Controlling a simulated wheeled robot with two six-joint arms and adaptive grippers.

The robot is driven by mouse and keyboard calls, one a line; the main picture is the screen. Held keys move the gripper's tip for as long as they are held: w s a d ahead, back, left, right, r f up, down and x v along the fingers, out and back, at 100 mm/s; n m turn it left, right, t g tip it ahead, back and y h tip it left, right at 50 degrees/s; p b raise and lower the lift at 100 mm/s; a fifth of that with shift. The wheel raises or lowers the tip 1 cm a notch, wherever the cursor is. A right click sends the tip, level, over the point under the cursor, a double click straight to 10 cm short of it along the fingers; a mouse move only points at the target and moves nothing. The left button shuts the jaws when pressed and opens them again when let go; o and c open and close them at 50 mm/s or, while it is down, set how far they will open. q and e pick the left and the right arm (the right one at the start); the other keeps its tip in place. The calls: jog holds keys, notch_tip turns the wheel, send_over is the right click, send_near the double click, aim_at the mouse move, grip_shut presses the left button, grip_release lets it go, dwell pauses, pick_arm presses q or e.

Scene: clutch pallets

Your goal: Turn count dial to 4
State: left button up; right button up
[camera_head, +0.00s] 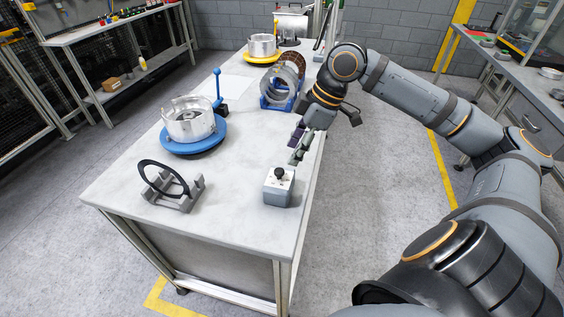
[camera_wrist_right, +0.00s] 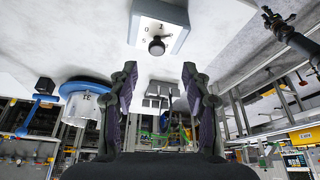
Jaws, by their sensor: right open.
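The count dial is a black knob (camera_head: 279,173) on top of a small grey box (camera_head: 277,191) near the table's right edge. In the right wrist view the knob (camera_wrist_right: 157,46) sits on the box's light face (camera_wrist_right: 172,32), with digits 0, 1 and 5 readable around it. Where the knob points is unclear. My right gripper (camera_head: 299,149) is just behind the box, apart from the knob. Its two dark fingers (camera_wrist_right: 159,70) are open and empty, with the knob beyond the gap between their tips. My left gripper is not in view.
A grey stand holding a black ring (camera_head: 163,179) is left of the box. A metal drum on a blue turntable (camera_head: 192,145) stands further back. A blue rack of rings (camera_head: 281,101) is behind the gripper. The table front around the box is clear.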

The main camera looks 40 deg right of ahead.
aim_at(280, 170)
jog(key=shift+w+a+f+p, duration=0.35)
jog(key=shift+w+a+f, duration=0.15)
jog(key=shift+f, duration=0.3)
jog(key=x, duration=0.4)
jog(key=shift+d, duration=0.15)
jog(key=shift+f, duration=0.35)
jog(key=shift+w+f, duration=0.1)
jog(key=shift+f, duration=0.3)
jog(key=c, duration=0.5)
grip_shut()
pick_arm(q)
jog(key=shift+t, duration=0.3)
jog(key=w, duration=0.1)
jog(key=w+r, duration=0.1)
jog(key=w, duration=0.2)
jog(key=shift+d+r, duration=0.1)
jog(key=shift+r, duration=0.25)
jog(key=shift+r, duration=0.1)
